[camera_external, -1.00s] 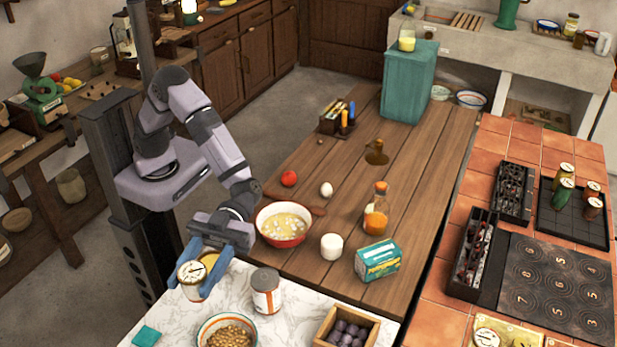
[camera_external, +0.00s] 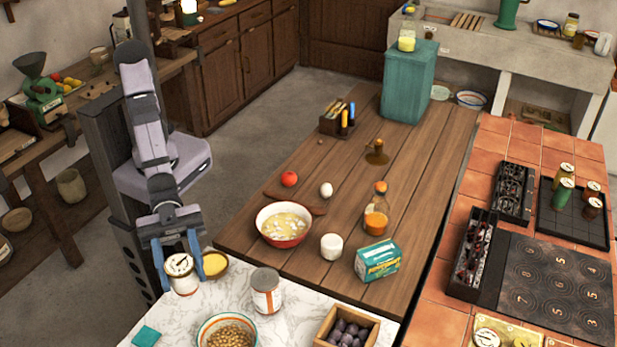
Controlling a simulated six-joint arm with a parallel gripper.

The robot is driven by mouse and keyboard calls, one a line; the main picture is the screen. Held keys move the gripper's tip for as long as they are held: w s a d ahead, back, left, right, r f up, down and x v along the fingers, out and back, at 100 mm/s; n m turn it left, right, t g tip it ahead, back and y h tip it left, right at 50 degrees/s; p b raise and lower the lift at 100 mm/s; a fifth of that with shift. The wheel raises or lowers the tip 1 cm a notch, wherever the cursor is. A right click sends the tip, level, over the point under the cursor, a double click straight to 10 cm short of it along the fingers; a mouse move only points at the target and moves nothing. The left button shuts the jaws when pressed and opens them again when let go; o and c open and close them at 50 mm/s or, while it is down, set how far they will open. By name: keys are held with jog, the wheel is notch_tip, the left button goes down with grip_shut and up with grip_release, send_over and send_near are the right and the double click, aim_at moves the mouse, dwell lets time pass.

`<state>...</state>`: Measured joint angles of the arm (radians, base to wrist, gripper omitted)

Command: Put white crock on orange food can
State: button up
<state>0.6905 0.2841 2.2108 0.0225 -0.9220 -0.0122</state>
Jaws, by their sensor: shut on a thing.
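My gripper (camera_external: 180,268) is at the left end of the marble counter, its two blue fingers pointing down. It is shut on a white crock (camera_external: 184,283), with one finger on each side. The crock has a pale round top with dark marks and looks upright. I cannot tell whether its base touches the counter. The orange food can (camera_external: 266,293), white with orange bands, stands upright on the marble counter to the right of the crock and apart from it. Its top is bare.
A yellow-topped container (camera_external: 214,266) is close beside the right finger. A bowl of nuts (camera_external: 227,333), a teal cloth (camera_external: 146,336) and a wooden box (camera_external: 346,330) are on the marble counter. A small white cylinder (camera_external: 331,247) and a red bowl (camera_external: 284,225) stand on the wooden table.

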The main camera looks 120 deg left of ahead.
jog(key=w+a+f+n+t+y, duration=0.2)
jog(key=a+f+n+y, duration=0.1)
jog(key=a+y, duration=0.15)
jog(key=w+a+f+n+t+y, duration=0.1)
jog(key=a+f+n+t+y, duration=0.15)
jog(key=a, duration=0.35)
jog(key=n+y, duration=0.5)
jog(key=y, duration=0.3)
send_over(264, 278)
notch_tip(264, 278, down, 4)
jog(key=r, duration=0.1)
jog(key=shift+m, duration=0.25)
jog(key=shift+w+f+p, duration=0.15)
jog(key=shift+f+p, duration=0.15)
jog(key=shift+f, duration=2.9)
jog(key=shift+f, duration=0.1)
jog(key=shift+f+p, duration=0.3)
jog(key=shift+f, duration=1.7)
jog(key=shift+f, duration=0.25)
jog(key=o, duration=1.3)
jog(key=shift+c, duration=0.2)
